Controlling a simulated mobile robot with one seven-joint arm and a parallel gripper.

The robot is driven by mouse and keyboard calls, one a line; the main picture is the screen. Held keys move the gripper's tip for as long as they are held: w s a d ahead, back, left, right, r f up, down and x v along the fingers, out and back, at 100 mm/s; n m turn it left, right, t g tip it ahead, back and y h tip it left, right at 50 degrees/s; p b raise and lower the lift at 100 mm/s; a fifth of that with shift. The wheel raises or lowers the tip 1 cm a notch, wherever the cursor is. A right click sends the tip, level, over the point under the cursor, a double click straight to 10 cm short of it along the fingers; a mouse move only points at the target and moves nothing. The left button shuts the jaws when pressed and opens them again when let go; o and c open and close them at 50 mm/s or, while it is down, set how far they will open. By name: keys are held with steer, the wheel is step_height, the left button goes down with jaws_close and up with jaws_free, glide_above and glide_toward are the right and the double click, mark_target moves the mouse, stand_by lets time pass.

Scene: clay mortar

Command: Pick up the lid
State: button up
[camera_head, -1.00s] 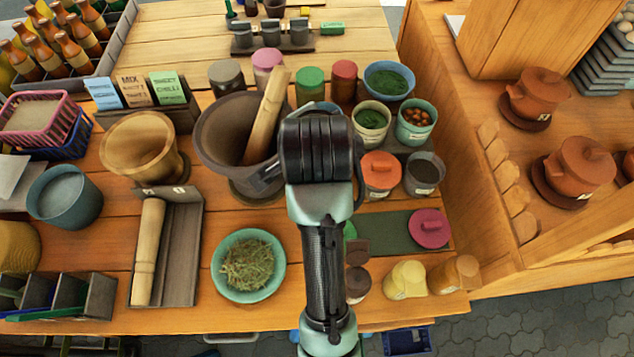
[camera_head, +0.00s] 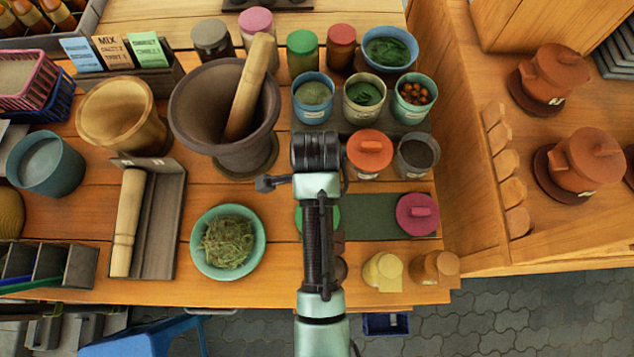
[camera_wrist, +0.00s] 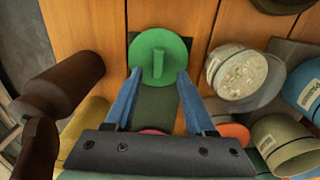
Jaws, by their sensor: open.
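A round green lid (camera_wrist: 160,48) with a raised bar handle lies on a dark green mat (camera_wrist: 153,104) in the wrist view. In the head view only edges of the green lid (camera_head: 333,217) show beside my arm. A magenta lid (camera_head: 417,213) lies at the mat's right end. An orange lid (camera_head: 369,149) sits on a jar.
An open jar with pale contents (camera_wrist: 238,72) stands beside the green lid. A grey jar (camera_head: 417,157) stands right of the orange-lidded one. Yellow (camera_head: 383,271) and brown (camera_head: 436,267) jars stand near the front edge. A green bowl of herbs (camera_head: 228,242) and a large mortar (camera_head: 225,115) are to the left.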

step_height(320, 180, down, 5)
steer(key=shift+s+d+f, duration=0.1)
steer(key=shift+s, duration=0.05)
jaws_close()
stand_by(0.4)
